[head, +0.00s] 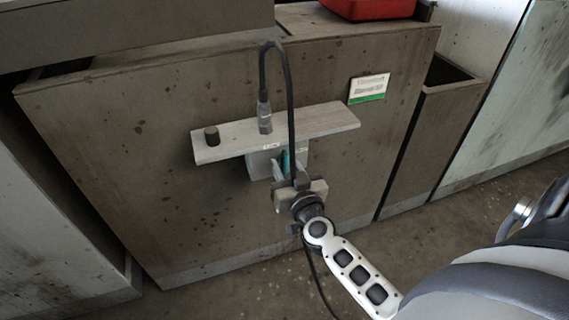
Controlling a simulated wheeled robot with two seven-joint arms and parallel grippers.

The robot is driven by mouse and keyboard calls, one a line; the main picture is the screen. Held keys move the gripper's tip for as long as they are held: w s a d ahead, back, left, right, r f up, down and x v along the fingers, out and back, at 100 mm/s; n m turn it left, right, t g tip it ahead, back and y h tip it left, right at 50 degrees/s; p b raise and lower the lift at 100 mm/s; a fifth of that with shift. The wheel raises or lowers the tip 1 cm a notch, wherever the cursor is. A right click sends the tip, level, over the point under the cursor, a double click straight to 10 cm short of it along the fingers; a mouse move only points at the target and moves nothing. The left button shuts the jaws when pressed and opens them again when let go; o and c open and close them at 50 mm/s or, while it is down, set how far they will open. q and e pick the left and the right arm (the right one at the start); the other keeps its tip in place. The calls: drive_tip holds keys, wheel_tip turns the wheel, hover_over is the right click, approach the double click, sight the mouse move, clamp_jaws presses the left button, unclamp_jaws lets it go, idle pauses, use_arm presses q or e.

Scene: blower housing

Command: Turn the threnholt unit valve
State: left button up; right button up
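My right gripper (286,168) is at the front of the brown housing (120,170), just below a pale ledge (335,122). A small teal part (286,160), possibly the valve's handle, shows at its fingertips. The fingers partly hide it, and I cannot tell whether they grip it. A grey box with small white labels (262,160) sits behind the fingers, under the ledge. No readable label names the threnholt unit. My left gripper is not in view.
A grey connector (265,118) stands on the ledge; its black cable (290,90) loops up and down past my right gripper. A dark knob (212,135) is at the ledge's left. A green-white sign (369,88) and red box (368,8) are at upper right.

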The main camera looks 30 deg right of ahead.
drive_tip(key=shift+w+d, duration=0.15)
drive_tip(key=shift+w, duration=0.5)
clamp_jaws()
